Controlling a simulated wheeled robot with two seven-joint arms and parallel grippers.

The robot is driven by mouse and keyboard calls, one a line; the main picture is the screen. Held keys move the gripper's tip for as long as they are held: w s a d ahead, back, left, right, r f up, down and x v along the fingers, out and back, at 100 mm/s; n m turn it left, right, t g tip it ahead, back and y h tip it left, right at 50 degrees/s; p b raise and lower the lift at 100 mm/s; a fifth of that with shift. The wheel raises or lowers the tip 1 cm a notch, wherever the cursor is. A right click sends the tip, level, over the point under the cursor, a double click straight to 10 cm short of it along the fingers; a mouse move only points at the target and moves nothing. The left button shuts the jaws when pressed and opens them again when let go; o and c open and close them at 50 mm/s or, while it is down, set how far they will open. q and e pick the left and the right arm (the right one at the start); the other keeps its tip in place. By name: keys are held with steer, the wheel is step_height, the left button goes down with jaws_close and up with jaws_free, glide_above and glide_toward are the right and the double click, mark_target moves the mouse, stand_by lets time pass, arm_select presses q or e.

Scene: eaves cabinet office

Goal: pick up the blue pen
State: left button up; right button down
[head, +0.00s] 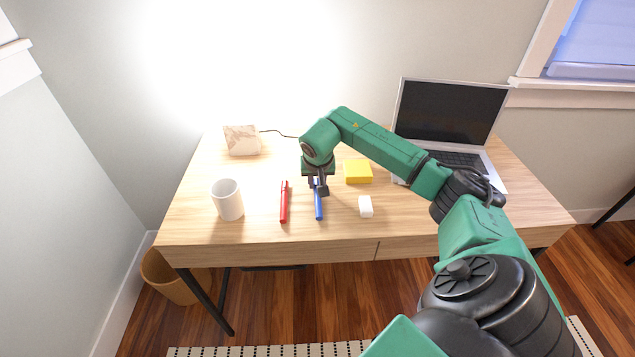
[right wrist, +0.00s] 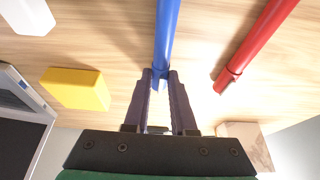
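The blue pen (head: 319,210) lies lengthwise near the front middle of the desk, with its far part partly hidden by my right gripper. My right gripper (head: 320,188) points down over the pen. In the right wrist view the two fingertips (right wrist: 160,76) are close together on either side of the blue pen (right wrist: 167,30), near one end, with no clear gap left. The pen looks at or very near desk height; I cannot tell whether it is lifted. My left gripper is in neither view.
A red pen (head: 284,203) lies just left of the blue pen. A yellow block (head: 357,171) and white eraser-like block (head: 365,206) lie right. A white mug (head: 228,200) stands left. A laptop (head: 450,112) is at back right, a marbled block (head: 242,140) at back left.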

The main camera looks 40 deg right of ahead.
steer(key=shift+r, duration=0.1)
stand_by(0.3)
step_height(320, 180, up, 20)
steer(key=p, duration=0.1)
stand_by(0.3)
